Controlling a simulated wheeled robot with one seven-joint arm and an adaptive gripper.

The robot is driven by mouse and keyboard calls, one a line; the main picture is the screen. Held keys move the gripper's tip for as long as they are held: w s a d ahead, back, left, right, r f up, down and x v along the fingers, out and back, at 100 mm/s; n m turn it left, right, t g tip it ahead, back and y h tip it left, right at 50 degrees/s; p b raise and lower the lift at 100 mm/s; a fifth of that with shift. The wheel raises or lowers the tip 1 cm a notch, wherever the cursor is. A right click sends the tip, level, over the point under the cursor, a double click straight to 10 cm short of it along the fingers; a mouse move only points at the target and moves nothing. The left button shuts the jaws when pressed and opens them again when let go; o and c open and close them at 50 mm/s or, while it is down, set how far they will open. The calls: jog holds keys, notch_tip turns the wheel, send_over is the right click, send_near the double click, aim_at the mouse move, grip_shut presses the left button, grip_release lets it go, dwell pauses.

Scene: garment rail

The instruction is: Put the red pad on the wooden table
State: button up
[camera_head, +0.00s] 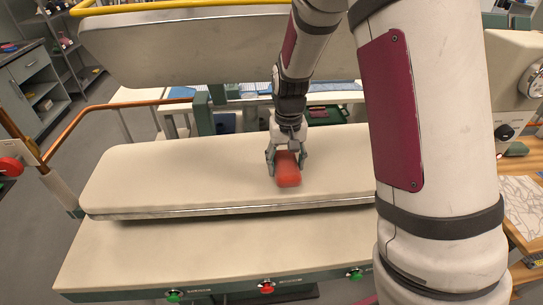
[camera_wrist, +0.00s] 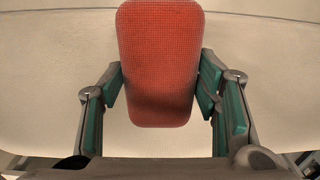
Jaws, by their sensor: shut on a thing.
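The red pad (camera_head: 288,170) is a rounded, oblong block over the cream padded board of a pressing machine in the head view. My gripper (camera_head: 287,160) is shut on it from above, with one finger on each side. The wrist view shows the red pad (camera_wrist: 160,65) between the two green-lined fingers of my gripper (camera_wrist: 160,88). I cannot tell whether the pad touches the board or is held just above it. At the right edge of the head view is part of a wooden table (camera_head: 524,247), with a patterned sheet on it; my arm hides the rest.
The cream board (camera_head: 140,180) is clear around the pad. The press's raised upper plate (camera_head: 180,55) hangs behind it, with a yellow bar (camera_head: 190,6) above. A copper-coloured rail (camera_head: 95,122) runs at the left. Green and red buttons line the front edge.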

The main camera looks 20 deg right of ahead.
jog(key=w, duration=0.7)
jog(key=shift+w+f, duration=0.35)
jog(key=shift+w, duration=0.05)
jog(key=shift+w+f+p, duration=0.2)
jog(key=shift+f+p, duration=0.35)
jog(key=shift+f, duration=1.2)
jog(key=shift+f, duration=0.1)
jog(key=o, duration=1.2)
jog(key=shift+f, duration=0.1)
jog(key=shift+o, duration=0.2)
